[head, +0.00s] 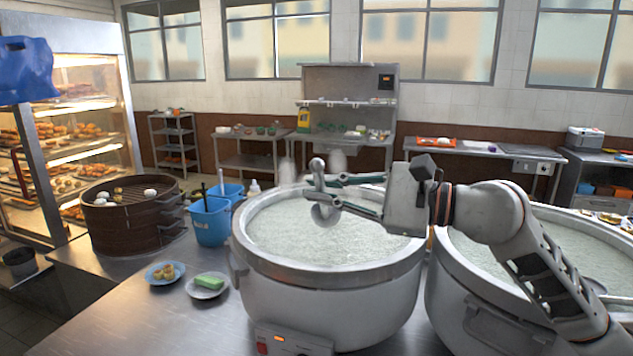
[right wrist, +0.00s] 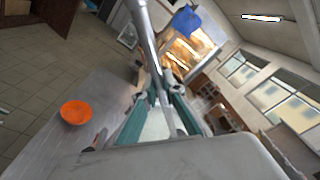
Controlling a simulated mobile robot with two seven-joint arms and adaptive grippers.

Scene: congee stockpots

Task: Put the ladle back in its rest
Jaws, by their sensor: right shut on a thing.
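My right gripper (head: 326,191) is shut on the metal ladle (head: 319,170) above the left stockpot (head: 290,290). In the head view, the ladle's handle end points up and its rounded lower part is just below the fingers, over the pale congee. In the right wrist view, the ladle's shaft (right wrist: 146,38) runs between the fingers (right wrist: 165,100). A blue container (head: 211,222) with a dark stick in it stands left of the pot, with a second blue container (head: 231,190) behind it. I cannot tell which thing is the ladle's rest. My left gripper is not in view.
A second stockpot (head: 480,325) stands at right, beneath my right arm. A bamboo steamer (head: 125,230) and two small plates, one blue (head: 152,279) and one pale (head: 206,294), are at left. An orange bowl (right wrist: 76,112) shows in the right wrist view.

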